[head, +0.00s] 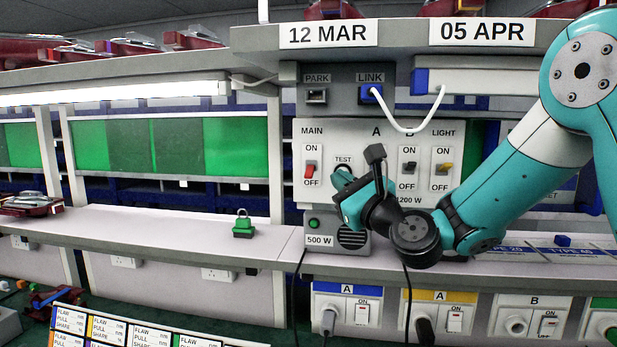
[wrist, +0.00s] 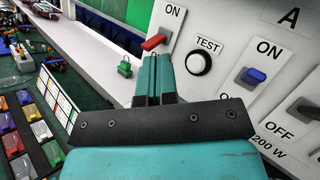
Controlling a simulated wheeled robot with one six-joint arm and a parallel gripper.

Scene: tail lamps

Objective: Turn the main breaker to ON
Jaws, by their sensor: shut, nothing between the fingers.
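The main breaker is a red lever (head: 310,171) on the white panel (head: 327,130), between an ON label above and an OFF label below. It appears to tilt down toward OFF, but its exact position is hard to read. In the wrist view the red lever (wrist: 154,42) sticks out just beyond my fingertips. My gripper (head: 343,184) is in front of the panel, to the right of the lever and by the TEST button. The wrist view shows my gripper (wrist: 156,60) with its teal fingers together and empty. I see no contact with the lever.
The TEST button (wrist: 198,63) is close to the right of my fingers. A blue switch (wrist: 256,75) and a yellow LIGHT switch (head: 444,168) are farther right. A white cable (head: 408,129) hangs from the LINK socket. A green padlock-like object (head: 243,226) stands on the shelf.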

